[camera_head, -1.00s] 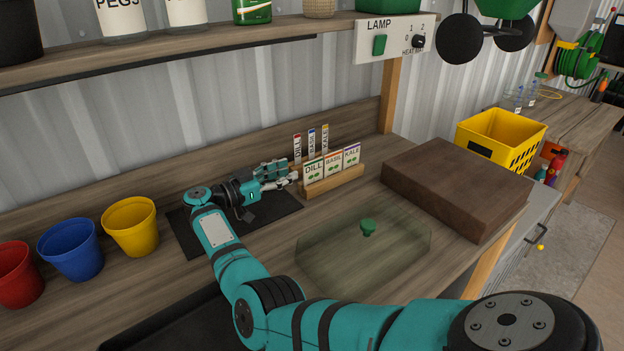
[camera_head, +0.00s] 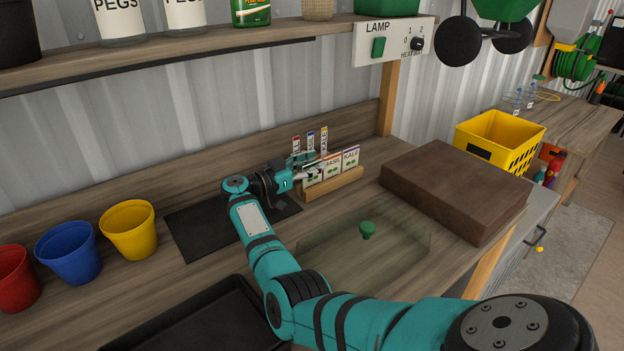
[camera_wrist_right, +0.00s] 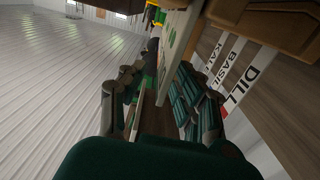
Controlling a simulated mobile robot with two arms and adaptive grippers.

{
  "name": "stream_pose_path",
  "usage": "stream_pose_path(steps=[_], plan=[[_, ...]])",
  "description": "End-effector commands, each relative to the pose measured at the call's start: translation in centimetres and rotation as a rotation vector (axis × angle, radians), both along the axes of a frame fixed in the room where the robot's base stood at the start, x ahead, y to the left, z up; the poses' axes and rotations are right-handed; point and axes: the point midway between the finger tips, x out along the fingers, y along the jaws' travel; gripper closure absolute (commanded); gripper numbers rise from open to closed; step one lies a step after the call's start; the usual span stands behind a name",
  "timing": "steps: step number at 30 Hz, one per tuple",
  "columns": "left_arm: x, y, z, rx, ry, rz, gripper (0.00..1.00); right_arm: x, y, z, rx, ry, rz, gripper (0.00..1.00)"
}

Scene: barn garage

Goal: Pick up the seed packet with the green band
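Three seed packets stand in a wooden rack (camera_head: 335,187) on the workbench. The Basil packet (camera_head: 333,166) has an orange-red band and the Kale packet (camera_head: 351,158) a purple one. The Dill packet (camera_head: 310,181), at the rack's left end, is mostly hidden by my right gripper (camera_head: 312,167), so its band colour cannot be made out. My right gripper reaches in from the left at the Dill packet. In the right wrist view the fingers (camera_wrist_right: 157,105) stand apart, with a thin packet edge-on between them; no firm contact shows. My left gripper is out of view.
Tall Dill, Basil and Kale markers (camera_head: 324,142) stand close behind the rack. A clear cover with a green knob (camera_head: 367,229) lies in front. A brown block (camera_head: 455,190) is to the right. Red, blue and yellow pots (camera_head: 130,230) stand at the left.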

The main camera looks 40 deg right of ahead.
Motion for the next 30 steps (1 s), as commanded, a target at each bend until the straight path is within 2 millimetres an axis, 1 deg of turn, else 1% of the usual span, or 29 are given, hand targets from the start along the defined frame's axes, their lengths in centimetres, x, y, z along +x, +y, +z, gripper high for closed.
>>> stream_pose_path(steps=[1, 6, 7, 18, 22, 26, 30], plan=[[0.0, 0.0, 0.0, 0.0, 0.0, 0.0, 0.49, 0.0, 0.0, 0.0, 0.0, 0.0, 0.0, 0.75], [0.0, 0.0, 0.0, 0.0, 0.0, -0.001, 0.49, 0.0, 0.0, 0.0, 0.0, 0.0, -0.001, 0.97], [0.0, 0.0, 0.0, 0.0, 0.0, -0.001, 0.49, 0.0, 0.0, 0.0, 0.0, 0.0, -0.001, 1.0], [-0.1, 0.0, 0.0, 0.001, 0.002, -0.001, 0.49, 0.0, 0.0, 0.0, 0.001, 0.0, -0.001, 1.0], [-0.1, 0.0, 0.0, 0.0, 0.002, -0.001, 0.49, 0.0, 0.0, 0.4, 0.001, -0.001, -0.001, 1.0], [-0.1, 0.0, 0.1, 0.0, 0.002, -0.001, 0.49, 0.0, 0.0, 1.5, 0.002, -0.004, 0.0, 1.0], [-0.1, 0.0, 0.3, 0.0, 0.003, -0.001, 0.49, 0.0, 0.1, 3.7, 0.0, -0.006, -0.001, 1.0]])
